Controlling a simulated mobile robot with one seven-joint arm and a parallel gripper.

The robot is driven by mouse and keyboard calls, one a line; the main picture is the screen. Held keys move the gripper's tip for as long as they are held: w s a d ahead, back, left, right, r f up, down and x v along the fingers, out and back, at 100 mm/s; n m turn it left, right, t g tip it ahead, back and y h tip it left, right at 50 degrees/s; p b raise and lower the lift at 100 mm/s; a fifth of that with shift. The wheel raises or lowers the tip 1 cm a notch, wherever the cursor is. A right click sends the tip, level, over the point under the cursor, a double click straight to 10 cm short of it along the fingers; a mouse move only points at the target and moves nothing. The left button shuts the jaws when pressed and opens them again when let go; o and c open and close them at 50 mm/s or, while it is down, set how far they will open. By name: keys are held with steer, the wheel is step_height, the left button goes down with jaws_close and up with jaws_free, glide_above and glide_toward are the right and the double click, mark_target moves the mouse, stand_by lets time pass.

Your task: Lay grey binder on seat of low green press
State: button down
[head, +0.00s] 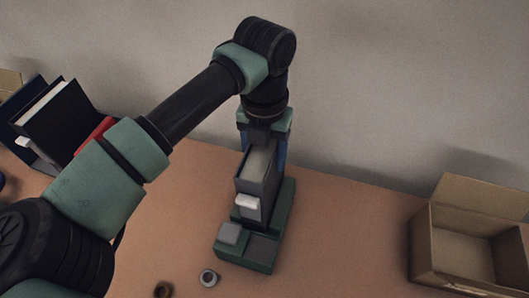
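The fingertips are small and partly hidden. The binder covers most of the seat, and I cannot tell whether it touches it.
An open cardboard box (440,245) stands at the right. Dark binders (48,115) and a red item (95,135) are at the left, partly behind my arm. A grey ring (208,277) and a brown ring (163,289) lie in front.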

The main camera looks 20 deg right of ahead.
jaws_free()
steer(key=shift+r, duration=0.1)
step_height(320, 180, up, 13)
steer(key=shift+f+b, duration=0.1)
steer(key=shift+b, duration=0.3)
